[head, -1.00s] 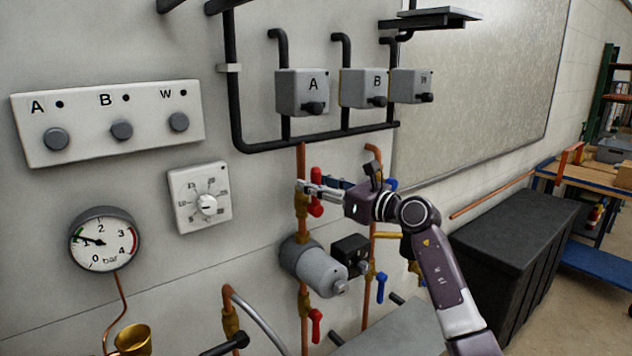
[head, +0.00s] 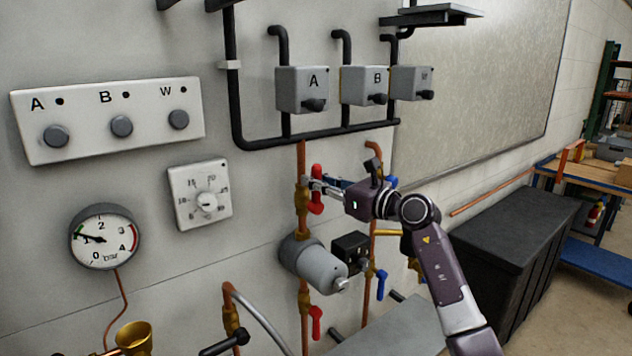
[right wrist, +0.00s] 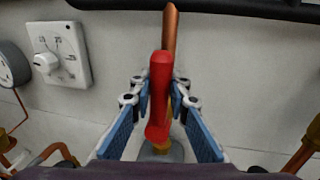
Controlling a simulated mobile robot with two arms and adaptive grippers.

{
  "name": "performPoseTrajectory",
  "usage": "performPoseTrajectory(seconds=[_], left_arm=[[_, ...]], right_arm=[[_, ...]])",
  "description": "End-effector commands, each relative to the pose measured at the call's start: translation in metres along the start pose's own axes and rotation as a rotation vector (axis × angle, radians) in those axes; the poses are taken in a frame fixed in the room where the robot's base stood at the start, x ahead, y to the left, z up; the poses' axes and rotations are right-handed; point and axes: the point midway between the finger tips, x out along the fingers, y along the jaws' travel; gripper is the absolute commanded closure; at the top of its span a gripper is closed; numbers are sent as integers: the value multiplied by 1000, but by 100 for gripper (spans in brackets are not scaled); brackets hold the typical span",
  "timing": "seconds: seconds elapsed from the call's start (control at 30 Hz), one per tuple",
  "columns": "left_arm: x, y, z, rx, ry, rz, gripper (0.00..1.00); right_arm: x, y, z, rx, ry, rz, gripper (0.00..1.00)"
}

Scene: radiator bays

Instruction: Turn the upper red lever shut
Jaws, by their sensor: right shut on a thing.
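The upper red lever (head: 317,171) sits on a brass valve (head: 302,197) in the left copper pipe. It stands upright, along the pipe. My right gripper (head: 317,187) has its fingers on both sides of the lever and is shut on it. In the right wrist view, the red lever (right wrist: 159,95) stands between the blue-padded fingers, which partly overlap its edges. The valve behind it is mostly hidden there. My left gripper is not in view.
A grey pump (head: 315,266) sits below the valve, with a lower red lever (head: 316,322) under it. A blue lever (head: 381,284) hangs on the right pipe. Black pipework (head: 310,138) runs above. A dark chest (head: 515,245) stands at right.

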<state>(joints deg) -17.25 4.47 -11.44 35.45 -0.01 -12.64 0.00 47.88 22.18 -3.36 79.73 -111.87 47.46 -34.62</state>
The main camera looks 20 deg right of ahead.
Motion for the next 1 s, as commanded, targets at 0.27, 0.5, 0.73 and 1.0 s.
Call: performPoseTrajectory(seconds=[0.27,0.5,0.73,1.0], left_arm=[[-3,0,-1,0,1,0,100],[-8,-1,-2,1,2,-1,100],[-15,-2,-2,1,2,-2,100],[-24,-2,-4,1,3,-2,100]], right_arm=[[-2,-9,0,113,-22,-2,100],[-5,-23,-3,312,-61,-3,100],[-7,-36,-9,528,-103,-2,100],[-10,-49,-20,781,-154,-3,100]])
